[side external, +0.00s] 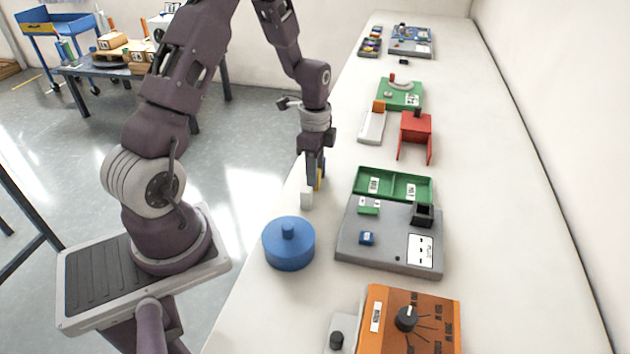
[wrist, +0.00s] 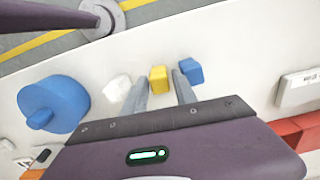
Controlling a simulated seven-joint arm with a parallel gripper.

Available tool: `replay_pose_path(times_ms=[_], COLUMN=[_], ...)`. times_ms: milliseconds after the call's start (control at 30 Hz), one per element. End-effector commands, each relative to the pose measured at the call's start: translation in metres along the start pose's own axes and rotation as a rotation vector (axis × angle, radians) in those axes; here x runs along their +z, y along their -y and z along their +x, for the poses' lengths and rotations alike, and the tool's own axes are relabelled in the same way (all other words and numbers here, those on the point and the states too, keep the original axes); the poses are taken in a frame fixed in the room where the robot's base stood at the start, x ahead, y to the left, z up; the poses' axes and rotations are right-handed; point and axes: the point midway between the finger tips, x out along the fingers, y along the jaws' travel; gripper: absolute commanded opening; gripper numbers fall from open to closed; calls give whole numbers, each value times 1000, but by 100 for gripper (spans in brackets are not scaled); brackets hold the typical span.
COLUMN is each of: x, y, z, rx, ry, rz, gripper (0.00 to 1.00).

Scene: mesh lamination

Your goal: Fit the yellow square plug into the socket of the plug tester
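The yellow plug (wrist: 158,80) stands on the white table between a white block (wrist: 117,88) and a blue block (wrist: 191,72) in the wrist view. My gripper (wrist: 160,84) is open, pointing down, with one finger on each side of the yellow plug and narrow gaps seeming to show. In the side view my gripper (side external: 316,178) largely hides the yellow plug (side external: 320,181). The grey device, apparently the plug tester (side external: 372,247), lies to the right, with a raised black square socket (side external: 423,214) at its back right. The socket's inside is dark.
A blue round lidded pot (side external: 288,245) stands in front of the blocks. An orange dial box (side external: 440,305) is nearer the camera; a red stand (side external: 415,128) is farther back. The table's left edge runs close to the blocks.

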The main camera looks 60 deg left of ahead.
Motion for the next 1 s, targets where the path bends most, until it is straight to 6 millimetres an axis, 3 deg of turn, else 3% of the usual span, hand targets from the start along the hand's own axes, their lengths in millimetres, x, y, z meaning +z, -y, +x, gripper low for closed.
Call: replay_pose_path(times_ms=[233, 400, 733, 867, 1000], x=[0, 0, 0, -1, 0], y=[0, 0, 0, 1, 1], z=[4, 4, 1, -22, -60], rx=[-1, 0, -1, -6, -7], ry=[0, 0, -1, -3, -2], rz=[-1, -1, -1, -2, -3], gripper=[34, 0, 0, 0, 0])
